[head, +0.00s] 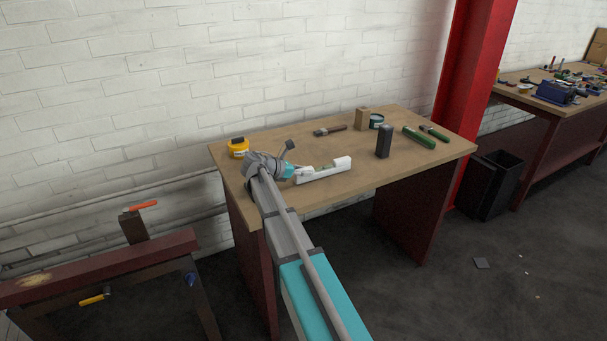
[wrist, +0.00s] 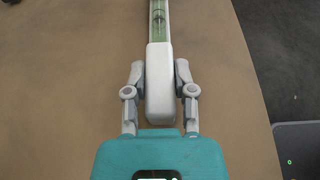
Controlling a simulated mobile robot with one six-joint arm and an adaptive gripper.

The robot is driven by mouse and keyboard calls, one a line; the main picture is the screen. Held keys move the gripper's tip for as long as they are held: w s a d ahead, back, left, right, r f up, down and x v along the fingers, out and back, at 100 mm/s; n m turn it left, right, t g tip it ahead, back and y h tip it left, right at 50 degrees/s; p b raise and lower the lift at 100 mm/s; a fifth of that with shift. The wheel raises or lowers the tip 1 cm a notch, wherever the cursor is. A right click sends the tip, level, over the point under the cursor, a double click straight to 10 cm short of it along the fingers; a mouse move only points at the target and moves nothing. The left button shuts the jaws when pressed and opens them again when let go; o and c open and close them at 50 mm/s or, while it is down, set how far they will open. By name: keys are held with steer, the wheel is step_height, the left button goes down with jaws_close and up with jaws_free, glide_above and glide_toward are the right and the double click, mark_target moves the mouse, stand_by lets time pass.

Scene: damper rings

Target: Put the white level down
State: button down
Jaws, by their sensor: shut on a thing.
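The white level (head: 324,170) is a long bar with a green vial in its middle, over the near left part of the wooden workbench top (head: 370,185). In the wrist view the level (wrist: 159,85) runs away from me, its near end between my fingers. My gripper (head: 297,174) is shut on that near end, with one finger on each side in the wrist view (wrist: 160,80). The level is on or just above the bench top; I cannot tell which. Its far end is cut off in the wrist view.
A yellow tape measure (head: 238,148) is behind my arm. A dark block (head: 384,142), brush (head: 330,130), wooden block (head: 362,119), tin (head: 376,121) and green-handled tools (head: 419,137) stand or lie at the back and right. The bench's front middle is clear.

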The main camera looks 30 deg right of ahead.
steer(key=shift+f, duration=0.15)
steer(key=shift+c, duration=2.2)
jaws_free()
steer(key=p+v, duration=0.5)
steer(key=v, duration=0.8)
steer(key=shift+a+r, duration=0.2)
steer(key=shift+a, duration=0.15)
steer(key=shift+s, duration=0.15)
steer(key=shift+s, duration=0.25)
steer(key=s+a+m+y+p, duration=0.3)
steer(key=s+m, duration=0.3)
steer(key=s, duration=0.2)
steer(key=s+a+m+y+p, duration=0.4)
steer(key=s+m+y, duration=0.2)
steer(key=s, duration=0.2)
steer(key=s+a+m+y+p, duration=0.3)
steer(key=s+m, duration=0.3)
steer(key=s, duration=0.3)
steer(key=shift+a+y+p, duration=0.25)
steer(key=shift+y+p, duration=0.4)
steer(key=shift+y, duration=0.05)
